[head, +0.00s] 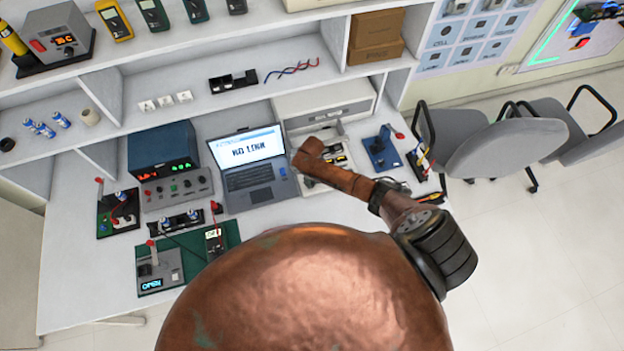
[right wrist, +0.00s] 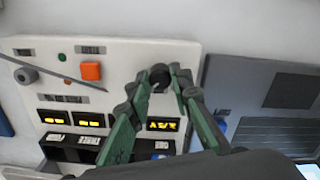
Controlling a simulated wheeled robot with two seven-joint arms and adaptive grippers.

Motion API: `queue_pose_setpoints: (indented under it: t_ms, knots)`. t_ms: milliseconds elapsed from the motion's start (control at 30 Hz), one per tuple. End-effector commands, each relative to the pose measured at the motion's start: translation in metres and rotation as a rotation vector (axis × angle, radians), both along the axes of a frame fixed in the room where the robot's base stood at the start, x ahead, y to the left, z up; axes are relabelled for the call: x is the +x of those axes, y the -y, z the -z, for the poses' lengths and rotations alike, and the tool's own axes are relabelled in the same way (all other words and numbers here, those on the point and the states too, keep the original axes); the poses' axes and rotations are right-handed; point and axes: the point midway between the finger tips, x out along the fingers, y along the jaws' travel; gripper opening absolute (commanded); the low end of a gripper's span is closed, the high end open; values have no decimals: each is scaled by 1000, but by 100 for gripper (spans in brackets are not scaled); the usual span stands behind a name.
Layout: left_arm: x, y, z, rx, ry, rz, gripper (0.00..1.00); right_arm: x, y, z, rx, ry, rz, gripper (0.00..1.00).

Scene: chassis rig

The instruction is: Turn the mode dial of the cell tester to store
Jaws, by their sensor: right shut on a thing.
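The cell tester (head: 340,158) stands just right of the laptop in the head view, partly covered by my right arm. In the right wrist view its pale panel (right wrist: 120,60) fills the left and middle. A dark round dial (right wrist: 159,76) sits between the fingertips of my right gripper (right wrist: 163,74), which is shut on it. The dial's pointer and the setting it marks cannot be made out. Several lit yellow displays (right wrist: 88,119) show on the panel, too small to read surely. My left gripper is not in view.
An orange button (right wrist: 91,71) and a grey knob (right wrist: 26,75) are on the same panel, beside the gripper. The laptop (head: 250,165) is open next to the tester. A blue stand (head: 382,150) is to its right. Bench instruments (head: 163,150) crowd the left.

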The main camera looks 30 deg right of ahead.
Motion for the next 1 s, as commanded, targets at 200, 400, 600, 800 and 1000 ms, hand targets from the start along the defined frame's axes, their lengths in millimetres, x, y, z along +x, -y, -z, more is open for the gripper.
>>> queue_pose_setpoints:
  t_ms: [200, 400, 600, 800, 1000]
  knots:
    - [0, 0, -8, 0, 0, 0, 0, 2, 1, -2, -1, 4, 88, 0]
    - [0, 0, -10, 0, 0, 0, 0, 2, 2, -2, -2, 5, 122, 0]
    - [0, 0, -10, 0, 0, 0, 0, 2, 2, -1, -2, 5, 128, 0]
    - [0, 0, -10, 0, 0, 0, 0, 3, 2, -2, -3, 5, 128, 0]
    - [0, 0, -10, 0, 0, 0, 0, 2, 1, -1, -2, 4, 127, 32]
